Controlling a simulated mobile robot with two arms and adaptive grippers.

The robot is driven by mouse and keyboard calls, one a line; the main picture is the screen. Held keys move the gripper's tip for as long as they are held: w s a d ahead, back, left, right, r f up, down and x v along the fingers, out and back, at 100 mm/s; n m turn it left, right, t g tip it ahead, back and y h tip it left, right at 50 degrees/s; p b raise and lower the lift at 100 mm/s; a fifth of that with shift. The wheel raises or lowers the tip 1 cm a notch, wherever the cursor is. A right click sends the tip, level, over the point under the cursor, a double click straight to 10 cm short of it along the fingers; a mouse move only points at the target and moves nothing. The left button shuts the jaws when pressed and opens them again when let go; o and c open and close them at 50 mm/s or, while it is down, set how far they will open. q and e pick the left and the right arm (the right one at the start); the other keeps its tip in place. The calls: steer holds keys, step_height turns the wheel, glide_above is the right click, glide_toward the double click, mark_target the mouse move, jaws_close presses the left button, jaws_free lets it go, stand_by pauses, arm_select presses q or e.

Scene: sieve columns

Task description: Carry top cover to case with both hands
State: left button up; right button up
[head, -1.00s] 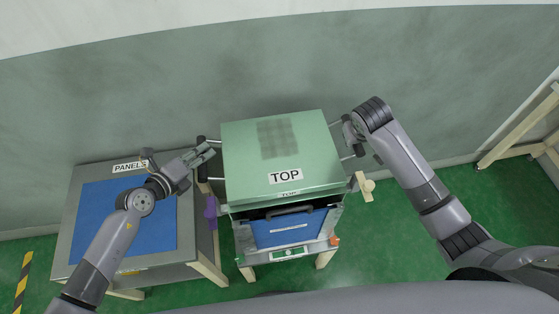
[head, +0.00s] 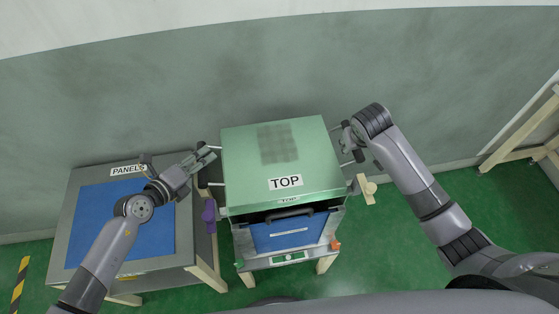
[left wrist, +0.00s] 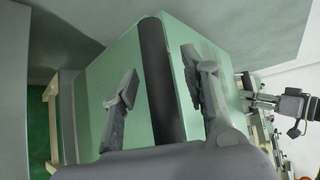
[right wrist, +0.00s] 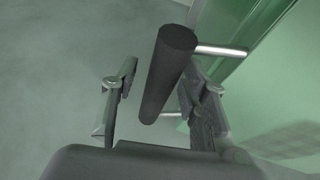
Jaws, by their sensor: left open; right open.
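The green top cover (head: 247,170), labelled TOP, sits over the case (head: 262,262), which shows its front below it. The cover has a dark bar handle on metal rods at each side. My open left gripper (head: 208,158) is at the left handle; in the left wrist view the dark handle (left wrist: 160,80) runs between its fingers (left wrist: 158,92). My open right gripper (head: 347,142) is at the right handle; in the right wrist view that handle (right wrist: 165,75) lies between its fingers (right wrist: 152,95). Whether any finger touches a handle is unclear.
A grey table with a blue mat (head: 105,230) and a PANELS label stands at left. A blue front with a dark handle (head: 288,214) shows under the cover. A purple piece (head: 209,214) and a cream knob (head: 369,189) flank the case. A wall is behind.

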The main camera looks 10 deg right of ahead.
arm_select(q)
steer(key=v, duration=1.1)
steer(key=shift+s+a+r, duration=0.15)
steer(key=shift+s+a, duration=0.1)
arm_select(e)
steer(key=v, duration=1.2)
steer(key=shift+a, duration=0.1)
arm_select(q)
step_height(320, 180, up, 7)
steer(key=p, duration=0.8)
arm_select(e)
step_height(320, 180, up, 8)
steer(key=shift+r, duration=0.2)
arm_select(q)
steer(key=shift+p, duration=0.3)
step_height(320, 180, up, 7)
steer(key=p, duration=0.6)
arm_select(e)
step_height(320, 180, up, 7)
